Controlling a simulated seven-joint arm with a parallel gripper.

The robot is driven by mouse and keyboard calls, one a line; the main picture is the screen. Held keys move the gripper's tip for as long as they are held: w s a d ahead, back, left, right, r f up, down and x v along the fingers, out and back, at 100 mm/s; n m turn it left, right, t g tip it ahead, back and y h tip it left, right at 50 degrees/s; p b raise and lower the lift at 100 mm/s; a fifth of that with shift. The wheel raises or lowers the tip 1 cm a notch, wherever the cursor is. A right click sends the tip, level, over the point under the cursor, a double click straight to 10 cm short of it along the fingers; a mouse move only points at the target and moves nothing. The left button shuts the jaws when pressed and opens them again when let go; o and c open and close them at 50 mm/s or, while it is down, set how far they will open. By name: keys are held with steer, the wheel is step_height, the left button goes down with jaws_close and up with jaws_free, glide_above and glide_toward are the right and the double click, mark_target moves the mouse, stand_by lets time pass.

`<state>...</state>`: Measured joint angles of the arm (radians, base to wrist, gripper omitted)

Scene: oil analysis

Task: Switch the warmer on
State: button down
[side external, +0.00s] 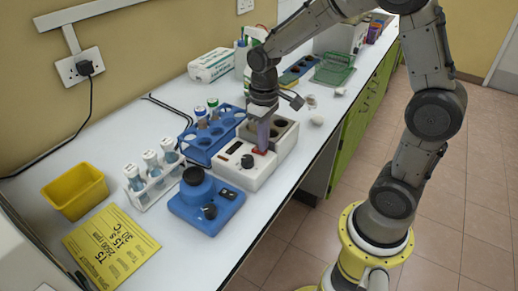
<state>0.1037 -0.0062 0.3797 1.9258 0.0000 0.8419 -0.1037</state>
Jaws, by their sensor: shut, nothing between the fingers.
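The warmer (262,172) is a white box on the bench with dark round wells in its top, a black knob and a small display on its front. The fingertips are at or just above the warmer, close to the red switch. I cannot tell whether they touch it. The gripper hides part of the warmer's top, and the switch's position is too small to read.
A blue tube rack (205,150) stands behind the warmer to the left. A blue device with a black knob (207,200) stands in front. A white rack with tubes (155,185), a yellow bin (75,192) and a yellow card (110,248) are farther left.

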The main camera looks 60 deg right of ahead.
steer(key=shift+f, duration=0.35)
steer(key=shift+r, duration=3.55)
steer(key=s+a+r+t, duration=0.2)
steer(key=s+r+t, duration=0.1)
steer(key=s+r, duration=0.4)
steer(key=s+a+f+t, duration=0.1)
steer(key=s+t, duration=0.1)
steer(key=s, duration=0.7)
steer(key=shift+s+a+f+t, duration=0.15)
steer(key=shift+a+f+t, duration=0.05)
steer(key=shift+f+t, duration=0.1)
